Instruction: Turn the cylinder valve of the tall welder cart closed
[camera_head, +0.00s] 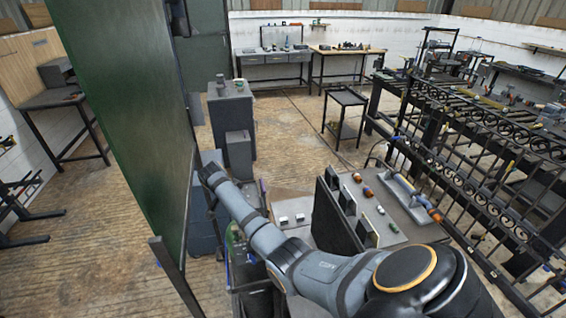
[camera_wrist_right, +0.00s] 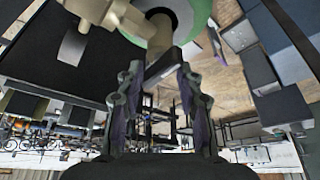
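In the right wrist view a tan metal valve (camera_wrist_right: 112,18) fills the top left, beside the rounded green shoulder of a cylinder (camera_wrist_right: 203,18). A tan stem (camera_wrist_right: 158,38) and a short grey bar (camera_wrist_right: 163,64) extend from it towards my right gripper (camera_wrist_right: 160,78). The gripper's two fingers are spread on either side of the bar, with gaps visible; contact cannot be judged. In the head view my right arm reaches from the lower right to the left, and its gripper (camera_head: 211,176) is small and partly hidden near the green panel. My left gripper is not in view.
A tall green panel (camera_head: 125,110) stands close on the left. Grey cabinets (camera_head: 232,115) stand beyond my gripper. Wooden floor is clear between the cabinets and the low table (camera_head: 345,97).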

